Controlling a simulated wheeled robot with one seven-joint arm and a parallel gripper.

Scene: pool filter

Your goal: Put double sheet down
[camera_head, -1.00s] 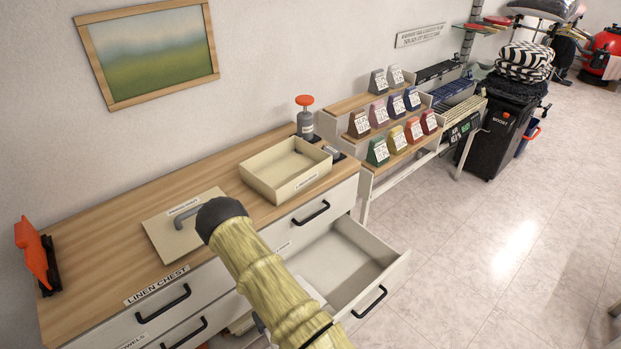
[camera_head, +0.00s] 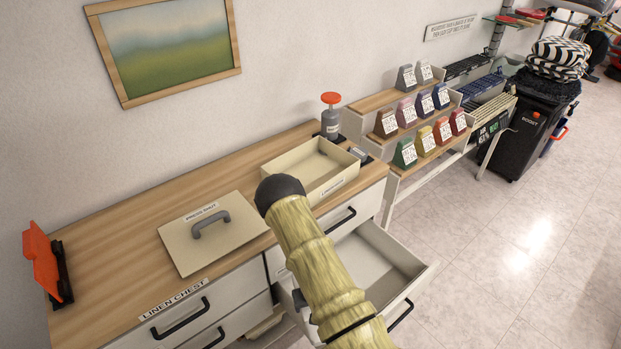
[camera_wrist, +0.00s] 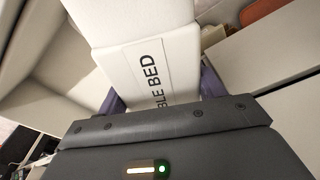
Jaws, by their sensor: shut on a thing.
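The double sheet (camera_wrist: 140,25) is a white folded bundle with a label whose visible part reads "BLE BED" in the wrist view. My gripper (camera_wrist: 160,90) is shut on it, with a purple finger on each side. In the head view my arm hides the sheet and most of the gripper. The linen chest (camera_head: 120,240) has a wooden top and white drawers. One drawer (camera_head: 375,265) at its right end stands open, with a bare pale floor where I can see it. My arm crosses in front of its left part.
On the chest top are a flat panel with a grey handle (camera_head: 212,228), a shallow open tray (camera_head: 300,190), a red-topped grey device (camera_head: 331,118) and an orange piece (camera_head: 42,265). A rack of colored tagged blocks (camera_head: 425,140) stands to the right.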

